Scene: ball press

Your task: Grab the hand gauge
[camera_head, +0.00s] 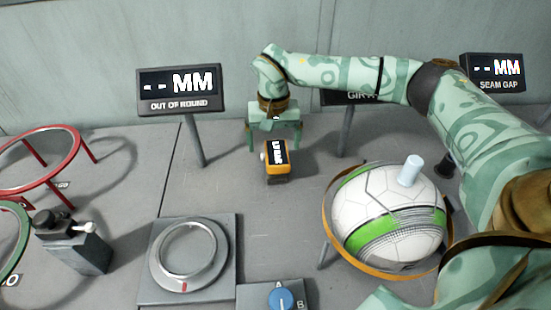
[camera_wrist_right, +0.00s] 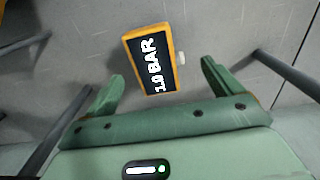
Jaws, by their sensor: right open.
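The hand gauge (camera_head: 277,160) is a small orange box with a dark face, standing on the grey bench in the head view. In the right wrist view the gauge (camera_wrist_right: 150,60) reads "1.0 BAR" and has a pale knob on its side. My right gripper (camera_head: 274,148) is above and behind the gauge, fingers pointing down. In the wrist view my right gripper (camera_wrist_right: 160,82) is open, and the gauge shows beyond the fingertips, between their lines. Nothing is between the fingers. My left gripper is not in view.
A white and green ball (camera_head: 395,240) sits in an orange ring stand at right. Display signs (camera_head: 180,90) stand on posts (camera_head: 193,140) at the back. A round ring on a plate (camera_head: 215,285), a blue knob (camera_head: 281,299) and a red hoop (camera_head: 75,150) are nearer.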

